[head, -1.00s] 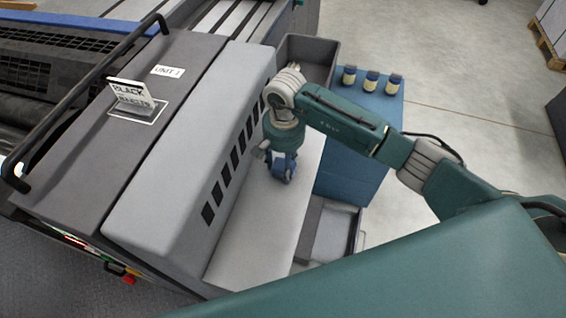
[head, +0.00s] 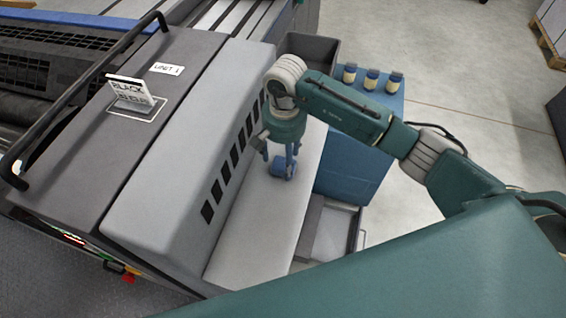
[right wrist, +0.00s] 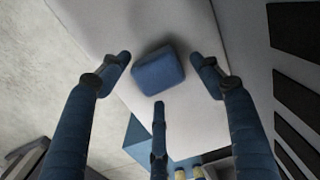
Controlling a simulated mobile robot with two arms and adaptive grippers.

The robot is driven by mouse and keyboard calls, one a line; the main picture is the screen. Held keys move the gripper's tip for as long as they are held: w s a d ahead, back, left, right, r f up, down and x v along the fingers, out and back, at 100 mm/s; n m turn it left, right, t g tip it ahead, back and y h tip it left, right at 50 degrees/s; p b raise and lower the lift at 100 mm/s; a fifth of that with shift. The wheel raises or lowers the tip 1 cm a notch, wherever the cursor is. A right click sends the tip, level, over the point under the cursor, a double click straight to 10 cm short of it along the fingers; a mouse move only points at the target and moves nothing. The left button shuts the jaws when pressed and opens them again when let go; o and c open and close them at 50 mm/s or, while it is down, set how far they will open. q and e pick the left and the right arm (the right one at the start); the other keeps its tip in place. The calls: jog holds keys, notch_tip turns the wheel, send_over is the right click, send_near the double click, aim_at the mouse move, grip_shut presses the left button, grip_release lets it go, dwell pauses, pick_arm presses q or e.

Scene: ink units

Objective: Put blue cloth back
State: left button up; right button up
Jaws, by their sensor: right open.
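The blue cloth (head: 283,171) is a small rounded bundle on the pale grey ledge (head: 245,245) of the press unit. In the right wrist view the cloth (right wrist: 158,74) lies on this pale surface, between my spread fingers and apart from them. My right gripper (head: 279,158) is open and points down just above the cloth. In the right wrist view three dark blue fingers of the gripper (right wrist: 160,62) stand around the cloth with gaps on all sides. My left gripper is not in view.
A slotted grey cover (head: 180,150) rises left of the ledge. A sign reading BLACK (head: 130,93) stands on the unit. A blue cabinet (head: 355,165) bears three jars (head: 371,79). A dark grey bin (head: 310,48) is behind; an open drawer (head: 333,235) is below right.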

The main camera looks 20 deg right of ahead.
aim_at(284, 163)
notch_tip(284, 163, up, 10)
jog(key=b, duration=0.2)
jog(key=shift+f, duration=0.2)
jog(key=shift+d, duration=0.1)
